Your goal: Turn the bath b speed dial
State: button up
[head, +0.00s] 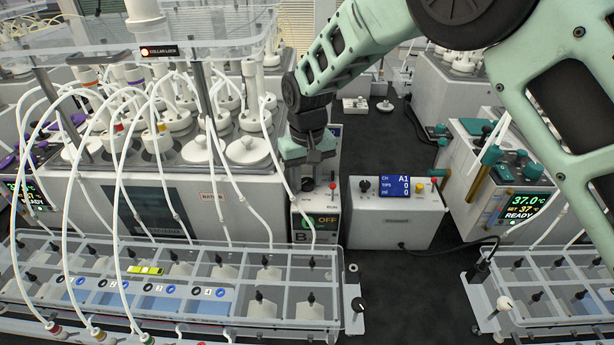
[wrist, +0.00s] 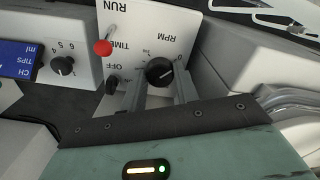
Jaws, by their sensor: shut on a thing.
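The bath B speed dial (wrist: 160,71) is a black round knob on a sloped white panel marked RPM, seen upside down in the wrist view. My gripper (wrist: 161,84) has a grey finger on each side of the dial and is shut on it. In the head view my gripper (head: 308,178) reaches down onto the top of the small white bath B control box (head: 301,238). The box carries a large letter B and a dark display reading OFF. The dial is mostly hidden there by the fingers.
A red-tipped toggle (wrist: 103,47) stands close beside the dial. A white box with a blue A1 screen (head: 395,187) stands to the right. A clear-lidded bath (head: 180,285) with white tubes lies in front at left. Dark bench shows right of the white box.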

aim_at(307, 181)
jog(key=o, duration=0.7)
jog(key=shift+r, duration=0.1)
notch_tip(307, 181, up, 17)
jog(key=b, duration=0.4)
jog(key=shift+r, duration=0.2)
jog(key=s+d+f+n, duration=0.1)
jog(key=s+d+f, duration=0.2)
jog(key=s, duration=0.7)
jog(key=s+d+f+n+b, duration=0.1)
jog(key=s+d+f, duration=0.3)
jog(key=s, duration=0.7)
jog(key=s+d+f+n, duration=0.1)
jog(key=s+d+f, duration=0.3)
jog(key=s+d, duration=0.3)
jog(key=shift+s+d+n+y, duration=0.1)
jog(key=shift+s+n+y, duration=0.2)
jog(key=shift+s, duration=1.55)
